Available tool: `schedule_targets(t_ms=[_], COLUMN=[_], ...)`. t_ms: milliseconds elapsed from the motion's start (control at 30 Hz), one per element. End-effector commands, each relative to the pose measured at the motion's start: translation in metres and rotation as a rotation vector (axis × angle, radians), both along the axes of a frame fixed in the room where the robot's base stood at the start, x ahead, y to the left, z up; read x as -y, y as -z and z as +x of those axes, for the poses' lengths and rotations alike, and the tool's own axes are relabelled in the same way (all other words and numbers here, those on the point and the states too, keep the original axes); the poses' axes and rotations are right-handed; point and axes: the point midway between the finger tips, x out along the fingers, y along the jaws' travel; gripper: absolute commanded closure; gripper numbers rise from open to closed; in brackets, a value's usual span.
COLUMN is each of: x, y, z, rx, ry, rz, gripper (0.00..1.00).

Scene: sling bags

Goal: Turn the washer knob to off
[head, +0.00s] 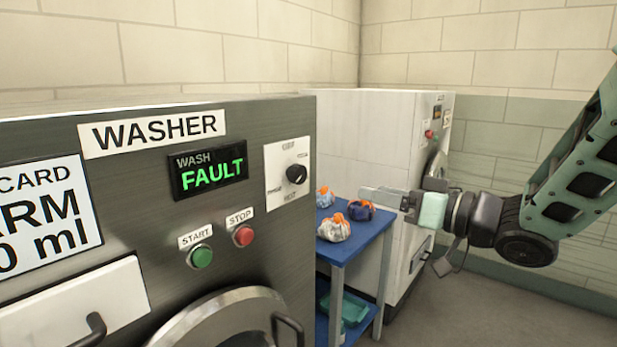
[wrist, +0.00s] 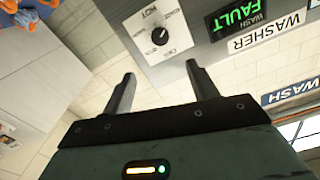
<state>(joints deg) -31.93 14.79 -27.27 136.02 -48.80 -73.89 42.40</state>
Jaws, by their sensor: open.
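The washer (head: 120,250) is a grey machine at the left of the head view, with a display (head: 208,176) reading "WASH FAULT". Its black round knob (head: 297,173) sits on a white dial plate at the panel's right edge. The knob also shows in the wrist view (wrist: 160,36), upside down, with a white pointer line. The setting it points at is too small to read surely. My gripper (head: 382,196) is to the right of the panel in the head view, apart from the knob. In the wrist view its two fingers (wrist: 160,85) are spread, with nothing between them.
A blue cart (head: 365,240) with several bundled bags, one of them grey and orange (head: 333,228), stands between the washer and a white machine (head: 350,130). Green START (head: 200,256) and red STOP (head: 243,235) buttons sit below the display. Floor at the right is clear.

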Motion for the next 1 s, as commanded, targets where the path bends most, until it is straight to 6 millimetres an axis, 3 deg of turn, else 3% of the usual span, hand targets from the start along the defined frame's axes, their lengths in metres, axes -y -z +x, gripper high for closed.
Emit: schedule_targets(t_ms=[700, 1000], x=[-0.106, -0.133], y=[-0.002, -0.001], z=[0.082, 0.103], rx=[0.001, 0.001], ry=[-0.001, 0.001], rz=[-0.003, -0.001], gripper=[0.41, 0.41])
